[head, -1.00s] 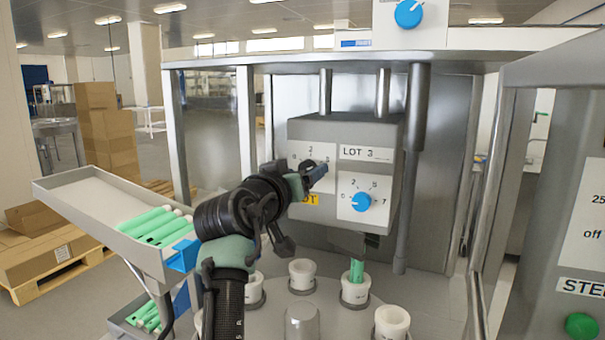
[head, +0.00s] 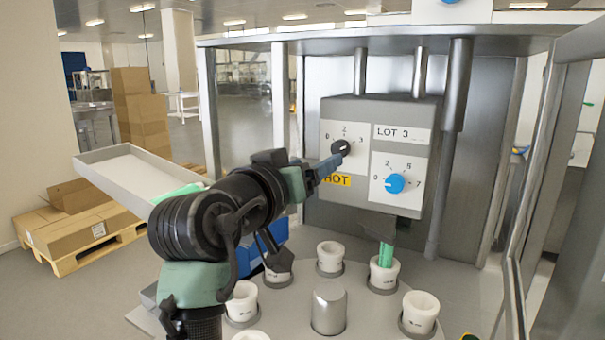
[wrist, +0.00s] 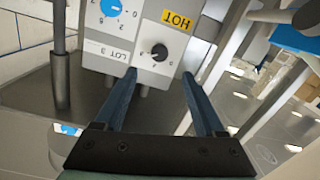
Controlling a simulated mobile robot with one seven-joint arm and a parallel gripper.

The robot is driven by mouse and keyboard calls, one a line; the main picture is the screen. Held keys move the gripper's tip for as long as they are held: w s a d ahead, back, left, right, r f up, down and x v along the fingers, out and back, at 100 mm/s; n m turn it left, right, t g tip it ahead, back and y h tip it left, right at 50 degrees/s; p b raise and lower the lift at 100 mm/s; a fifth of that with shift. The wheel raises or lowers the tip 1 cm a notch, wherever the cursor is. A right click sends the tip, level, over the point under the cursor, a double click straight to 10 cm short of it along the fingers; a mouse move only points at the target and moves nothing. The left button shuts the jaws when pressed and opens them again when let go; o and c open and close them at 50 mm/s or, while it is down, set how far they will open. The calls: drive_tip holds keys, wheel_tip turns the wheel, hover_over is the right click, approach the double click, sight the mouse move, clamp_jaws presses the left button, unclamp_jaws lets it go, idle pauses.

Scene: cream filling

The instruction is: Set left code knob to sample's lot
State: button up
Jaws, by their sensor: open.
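The left code knob (head: 339,148) is small and black, on a white scale plate of a grey box. It also shows in the wrist view (wrist: 160,52), upside down. I cannot tell which number it points to. The LOT 3 label (head: 402,133) sits to its upper right. My gripper (wrist: 158,76) is open, its two blue fingers apart and empty. The knob shows ahead, between the finger lines in the wrist view. In the head view the fingers (head: 328,166) reach close to the knob's lower left; whether they touch it is unclear.
A blue knob (head: 395,183) sits to the right on the same box. A yellow HOT label (head: 337,180) lies below the black knob. Under the box, a green tube (head: 386,256) stands in a white cup (head: 383,274). More cups ring a metal post (head: 328,309).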

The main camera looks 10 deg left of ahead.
drive_tip(key=shift+v, duration=1.45)
